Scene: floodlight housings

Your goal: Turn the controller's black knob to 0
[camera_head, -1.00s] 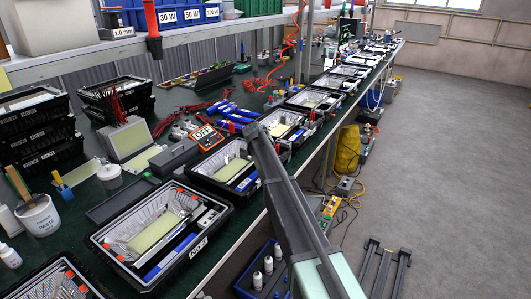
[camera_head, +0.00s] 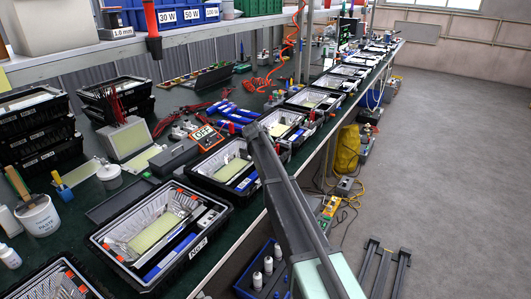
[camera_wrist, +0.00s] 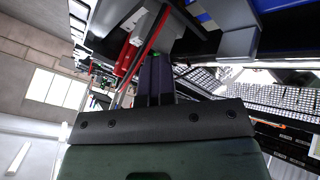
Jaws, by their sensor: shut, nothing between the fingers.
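In the wrist view my gripper (camera_wrist: 156,78) shows as two dark fingers side by side, shut and empty. Their tips point toward the bench clutter, close to a grey box-like part (camera_wrist: 238,42); I cannot tell whether they touch anything.
Open floodlight housings (camera_head: 158,232) line the bench's front edge. Stacked black trays (camera_head: 37,130), a paste tub (camera_head: 38,215) and blue-handled tools (camera_head: 232,112) crowd behind. Red-handled items (camera_wrist: 126,58) are left of my fingers in the wrist view. The floor (camera_head: 455,170) at right is mostly clear.

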